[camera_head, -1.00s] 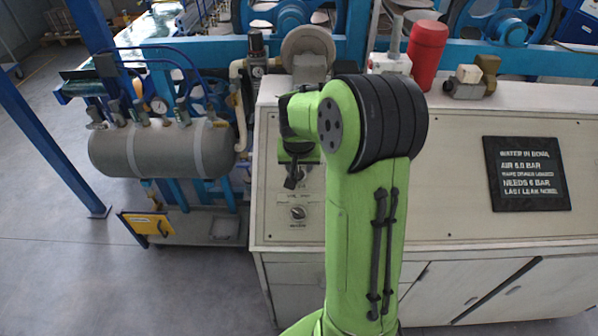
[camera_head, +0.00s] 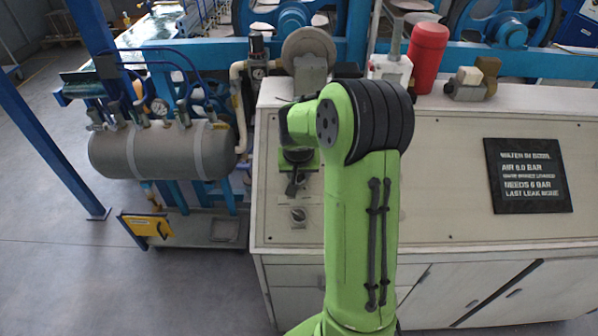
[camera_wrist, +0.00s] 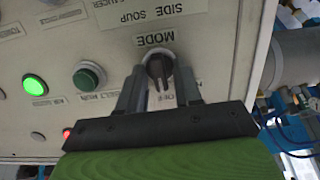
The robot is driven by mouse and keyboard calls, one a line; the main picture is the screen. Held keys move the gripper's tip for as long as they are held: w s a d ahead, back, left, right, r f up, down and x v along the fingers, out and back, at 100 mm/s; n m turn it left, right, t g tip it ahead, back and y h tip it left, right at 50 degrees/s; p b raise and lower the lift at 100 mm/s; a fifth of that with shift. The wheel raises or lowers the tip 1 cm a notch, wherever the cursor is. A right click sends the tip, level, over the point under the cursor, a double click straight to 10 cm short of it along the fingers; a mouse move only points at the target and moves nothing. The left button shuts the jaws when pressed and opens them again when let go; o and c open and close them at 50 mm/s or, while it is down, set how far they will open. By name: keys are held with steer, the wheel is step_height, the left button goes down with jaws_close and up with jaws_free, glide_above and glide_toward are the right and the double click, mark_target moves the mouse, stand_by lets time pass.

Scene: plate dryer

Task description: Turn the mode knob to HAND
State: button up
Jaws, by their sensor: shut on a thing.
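The mode knob (camera_wrist: 158,66) is a dark rotary knob on the pale control panel, under the upside-down label MODE (camera_wrist: 156,39) in the wrist view. My gripper (camera_wrist: 159,80) has its two grey fingers on either side of the knob and is shut on it. The knob's bar runs roughly up and down in that view. An OFF label partly shows between the fingers; a HAND label cannot be made out. In the head view my gripper (camera_head: 293,188) is at the left part of the panel, and my arm hides much of it.
A lit green lamp (camera_wrist: 35,84), a dark green button (camera_wrist: 88,77) and a red light (camera_wrist: 67,133) sit beside the knob. Another knob (camera_head: 298,214) is lower on the panel. A grey tank (camera_head: 165,150) stands left of the cabinet. A black sign (camera_head: 527,175) is at right.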

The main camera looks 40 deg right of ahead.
steer(key=n, duration=0.4)
steer(key=shift+a+n+b, duration=0.15)
steer(key=shift+n+b, duration=0.15)
steer(key=shift+b, duration=0.1)
steer(key=shift+n+h, duration=0.5)
steer(key=shift+n, duration=1.4)
steer(key=o, duration=0.7)
steer(key=shift+a, duration=0.1)
steer(key=v, duration=0.5)
steer(key=p+v, duration=0.1)
steer(key=v, duration=0.4)
steer(key=p+v, duration=0.1)
steer(key=v, duration=0.4)
steer(key=shift+w+a+r, duration=0.15)
steer(key=shift+w+r, duration=0.05)
steer(key=shift+r, duration=0.1)
